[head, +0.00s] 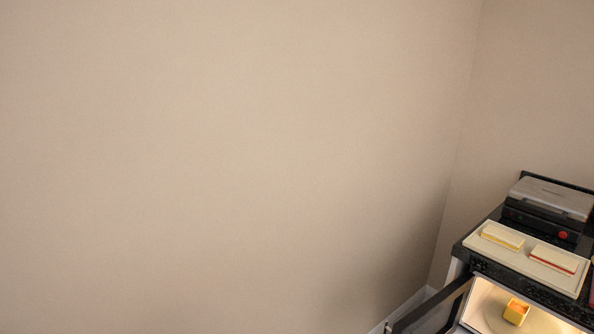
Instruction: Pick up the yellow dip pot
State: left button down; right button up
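The yellow dip pot (516,312) is a small square yellow cup with orange contents. It sits inside a lit, open compartment that looks like a microwave (478,293), at the bottom right of the head view. It appears to stand on a round pale plate (494,312), cut off by the lower edge. Neither of my grippers is in view.
The open door (430,304) sticks out to the left of the compartment. Above, on a dark counter (483,262), are a cream tray (515,257) with two sandwich-like blocks and a grey-lidded black appliance (550,200). Bare beige walls fill the rest.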

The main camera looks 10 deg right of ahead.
aim_at(515, 312)
jog(key=z, duration=1.95)
jog(key=i, duration=0.1)
jog(key=z, duration=0.05)
